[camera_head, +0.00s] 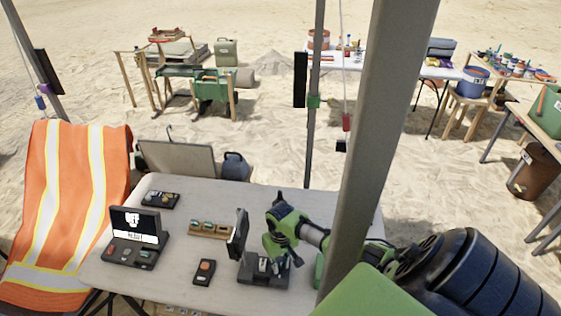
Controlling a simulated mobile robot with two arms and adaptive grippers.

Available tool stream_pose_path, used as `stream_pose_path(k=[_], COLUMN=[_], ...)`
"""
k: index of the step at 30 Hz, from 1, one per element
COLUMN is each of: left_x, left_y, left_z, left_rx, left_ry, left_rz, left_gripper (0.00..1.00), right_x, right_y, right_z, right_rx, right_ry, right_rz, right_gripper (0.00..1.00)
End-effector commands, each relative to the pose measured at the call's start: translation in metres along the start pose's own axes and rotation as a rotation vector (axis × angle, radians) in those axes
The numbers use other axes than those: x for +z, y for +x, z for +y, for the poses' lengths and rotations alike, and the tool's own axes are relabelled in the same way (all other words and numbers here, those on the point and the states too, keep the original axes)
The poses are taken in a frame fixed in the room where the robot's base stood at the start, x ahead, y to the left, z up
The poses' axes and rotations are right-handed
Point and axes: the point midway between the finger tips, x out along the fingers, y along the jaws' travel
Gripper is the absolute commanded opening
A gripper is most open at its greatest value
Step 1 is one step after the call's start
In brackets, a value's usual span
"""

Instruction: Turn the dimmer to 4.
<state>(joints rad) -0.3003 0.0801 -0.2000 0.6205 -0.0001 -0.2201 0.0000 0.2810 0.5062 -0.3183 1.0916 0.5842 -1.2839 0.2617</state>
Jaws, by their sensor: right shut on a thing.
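My right gripper (281,258), green and black, comes in from the right and points down over a black device (252,279) on the table. The device has a flat base and an upright dark panel (238,234) at its left side. It is likely the dimmer, but I cannot read its markings or setting. The gripper is shut on a small part at the top of the base, seemingly its knob; the fingers mostly hide it. My left gripper is not in view.
The pale table (190,284) also holds a small black box with an orange button (204,269), a wooden tray (209,231), a black box (162,199) and a console with a lit screen (136,227). A grey post (377,130) rises before my right arm. An orange vest (70,190) hangs at left.

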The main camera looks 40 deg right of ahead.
Motion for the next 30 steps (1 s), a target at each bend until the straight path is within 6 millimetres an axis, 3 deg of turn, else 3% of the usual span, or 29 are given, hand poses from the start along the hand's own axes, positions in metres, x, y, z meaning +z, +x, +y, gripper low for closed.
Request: stream_pose_path(k=[1,2,3,12,17,30], left_x=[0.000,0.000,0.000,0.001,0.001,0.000], left_y=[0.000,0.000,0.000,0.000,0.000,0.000], left_z=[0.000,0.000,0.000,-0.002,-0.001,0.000], left_rx=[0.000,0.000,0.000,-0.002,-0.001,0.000], left_ry=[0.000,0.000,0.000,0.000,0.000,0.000], left_rz=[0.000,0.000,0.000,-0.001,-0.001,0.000], left_gripper=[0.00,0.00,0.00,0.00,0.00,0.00], right_x=[0.000,0.000,0.000,0.000,-0.001,-0.001], right_y=[0.000,0.000,0.000,-0.001,-0.010,-0.095], right_z=[0.000,0.000,0.000,0.000,0.000,0.001], right_rx=[-0.001,0.000,0.000,0.000,-0.001,0.001], right_ry=[0.001,0.001,0.001,-0.001,-0.002,-0.001], right_rz=[0.000,0.000,0.000,0.000,0.002,0.003], right_gripper=[0.27,0.34,0.36,0.36,0.36,0.36])
